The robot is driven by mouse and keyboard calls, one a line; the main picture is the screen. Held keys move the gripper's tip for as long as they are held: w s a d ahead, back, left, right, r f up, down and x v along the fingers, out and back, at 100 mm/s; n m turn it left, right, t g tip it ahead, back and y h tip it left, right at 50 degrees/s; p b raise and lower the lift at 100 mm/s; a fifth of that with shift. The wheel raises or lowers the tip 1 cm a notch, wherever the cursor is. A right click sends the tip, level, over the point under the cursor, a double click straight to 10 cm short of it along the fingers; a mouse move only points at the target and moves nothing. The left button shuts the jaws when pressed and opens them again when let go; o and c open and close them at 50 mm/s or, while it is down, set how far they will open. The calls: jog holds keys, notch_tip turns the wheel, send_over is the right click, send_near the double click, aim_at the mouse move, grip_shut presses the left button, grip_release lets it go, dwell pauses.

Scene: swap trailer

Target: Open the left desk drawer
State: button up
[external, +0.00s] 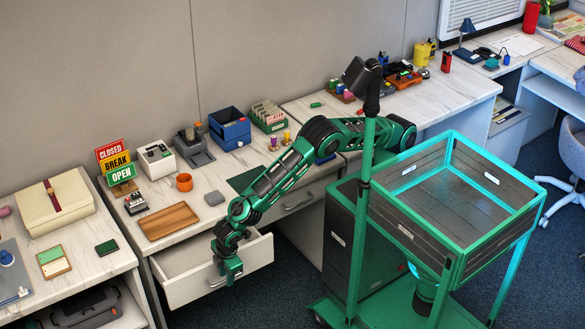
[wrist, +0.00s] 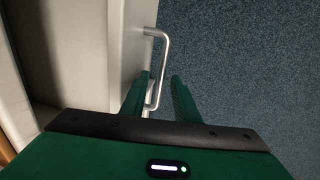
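The left desk drawer (external: 185,291) is a white drawer pulled well out from under the desk, with its inside visible. Its front panel (wrist: 131,40) runs down the left of the wrist view, with the drawer's inside to the left of it. Its silver bar handle (wrist: 163,60) stands out from the front. My green gripper (external: 230,270) is at the drawer front. In the wrist view my gripper's fingers (wrist: 161,78) are apart, with the handle between them. A gap shows on the right of the bar; contact on the left cannot be told.
A second, closed drawer with a handle (external: 298,201) is to the right. The desk top holds a wooden tray (external: 169,221), an orange mug (external: 184,182) and signs (external: 116,162). My arm passes above the desk's front edge. Blue carpet (wrist: 250,60) lies clear before the drawer.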

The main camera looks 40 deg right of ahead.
grip_shut()
jog(key=s, duration=0.9)
jog(key=shift+r, duration=0.1)
grip_release()
notch_tip(320, 180, up, 10)
jog(key=s, duration=0.2)
jog(key=shift+r, duration=0.25)
jog(key=shift+w, duration=0.1)
